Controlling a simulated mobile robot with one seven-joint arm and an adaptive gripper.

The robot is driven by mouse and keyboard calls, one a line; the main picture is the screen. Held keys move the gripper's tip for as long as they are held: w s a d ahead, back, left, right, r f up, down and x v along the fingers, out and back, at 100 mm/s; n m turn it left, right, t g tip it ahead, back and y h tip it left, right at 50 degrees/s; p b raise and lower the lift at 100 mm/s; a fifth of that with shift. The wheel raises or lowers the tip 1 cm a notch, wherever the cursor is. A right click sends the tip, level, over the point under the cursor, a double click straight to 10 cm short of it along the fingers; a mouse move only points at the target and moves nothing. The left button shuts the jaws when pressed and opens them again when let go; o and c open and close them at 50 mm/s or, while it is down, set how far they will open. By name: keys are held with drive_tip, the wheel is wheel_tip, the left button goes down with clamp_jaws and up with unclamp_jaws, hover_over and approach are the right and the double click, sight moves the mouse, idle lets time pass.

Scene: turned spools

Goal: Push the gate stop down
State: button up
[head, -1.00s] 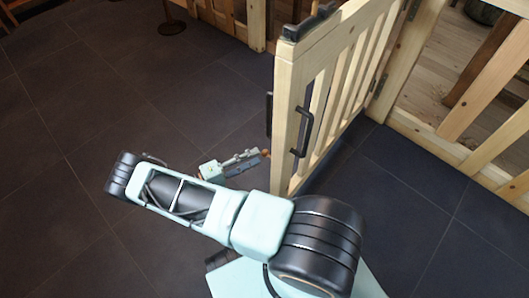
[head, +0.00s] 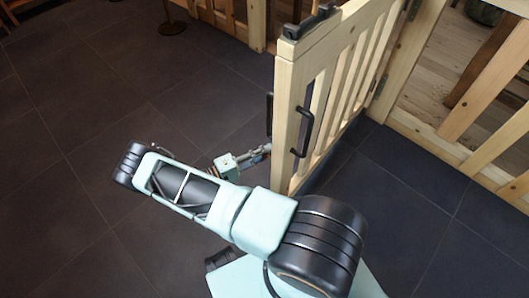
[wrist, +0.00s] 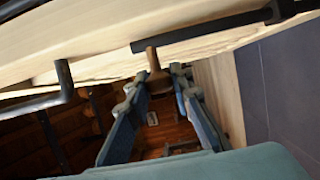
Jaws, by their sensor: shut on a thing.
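The pale wooden gate (head: 290,105) stands upright at centre right in the head view. In the wrist view the two fingers of my gripper (wrist: 160,82) flank a brown wooden peg (wrist: 153,62), which appears to be the gate stop. The peg meets the gate under a black bar (wrist: 215,30), and its lower end widens between the fingertips. The fingers are shut on it. In the head view I cannot make out the stop clearly.
Black pull handles (head: 303,134) are on the gate's end; one also shows in the wrist view (wrist: 62,85). A slatted wooden fence (head: 455,150) continues at the right. Dark tiled floor (head: 80,120) is clear at the left.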

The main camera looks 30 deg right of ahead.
drive_tip(key=shift+f, duration=0.1)
clamp_jaws()
drive_tip(key=shift+a+f+b, duration=0.1)
drive_tip(key=shift+f+b, duration=1.6)
drive_tip(key=shift+b, duration=0.05)
drive_tip(key=shift+f, duration=0.1)
drive_tip(key=o, duration=1)
unclamp_jaws()
drive_tip(key=a, duration=1.2)
drive_tip(key=shift+s, duration=0.3)
